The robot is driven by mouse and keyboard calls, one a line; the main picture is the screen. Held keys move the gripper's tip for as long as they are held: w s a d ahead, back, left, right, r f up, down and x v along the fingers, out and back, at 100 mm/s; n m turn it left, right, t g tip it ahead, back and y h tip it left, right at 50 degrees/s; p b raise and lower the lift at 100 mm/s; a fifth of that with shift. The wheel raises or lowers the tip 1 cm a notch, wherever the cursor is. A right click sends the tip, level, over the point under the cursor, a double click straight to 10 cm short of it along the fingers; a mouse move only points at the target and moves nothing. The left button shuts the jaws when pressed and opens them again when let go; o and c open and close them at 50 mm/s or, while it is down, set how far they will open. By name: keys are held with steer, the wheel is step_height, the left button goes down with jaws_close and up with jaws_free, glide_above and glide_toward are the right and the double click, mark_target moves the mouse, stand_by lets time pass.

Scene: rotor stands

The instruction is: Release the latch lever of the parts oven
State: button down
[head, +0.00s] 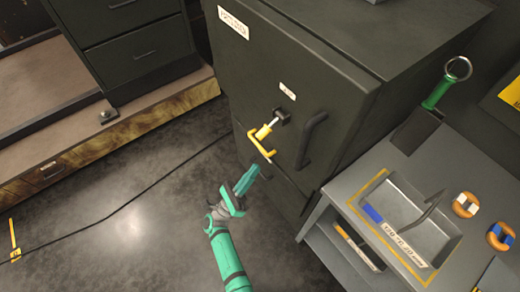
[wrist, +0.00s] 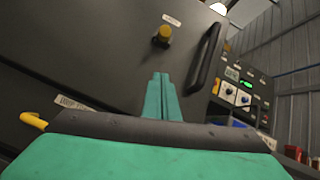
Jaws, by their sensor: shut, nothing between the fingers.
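The parts oven (head: 340,72) is a dark cabinet in the head view.
A black door handle (head: 311,140) stands right of the lever, also in the wrist view (wrist: 205,58). A grey bench (head: 335,190) with a tray is at the right. A yellow hook (wrist: 34,121) shows at the wrist view's left. The floor left of my arm is open, crossed by a cable.

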mark_target(270, 127)
steer(key=w+d+r, duration=0.3)
steer(key=w+r, duration=0.2)
steer(key=r, duration=0.5)
steer(key=shift+d, duration=0.15)
steer(key=shift+d, duration=0.15)
steer(key=shift+g, duration=0.3)
